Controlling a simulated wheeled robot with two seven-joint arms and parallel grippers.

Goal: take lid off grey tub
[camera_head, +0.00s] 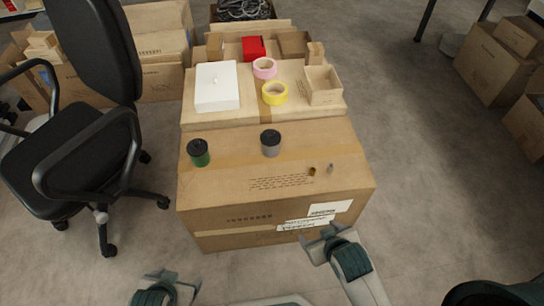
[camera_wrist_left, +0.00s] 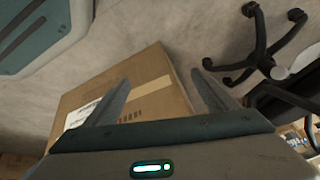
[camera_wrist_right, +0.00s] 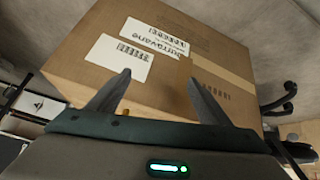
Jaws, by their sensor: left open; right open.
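My left gripper (camera_head: 172,274) is low at the bottom of the head view, open and empty, in front of the carton. My right gripper (camera_head: 327,234) is open and empty, close to the carton's front face near the labels. Neither gripper touches a tub. The wrist views show fingers and carton but no tub.
The front carton (camera_head: 230,221) also bears a small brown piece (camera_head: 312,171) and a small grey piece (camera_head: 331,168). Behind it lie a white box (camera_head: 217,86), pink tape (camera_head: 265,68), yellow tape (camera_head: 275,93) and an open box (camera_head: 323,85). An office chair (camera_head: 75,145) stands left.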

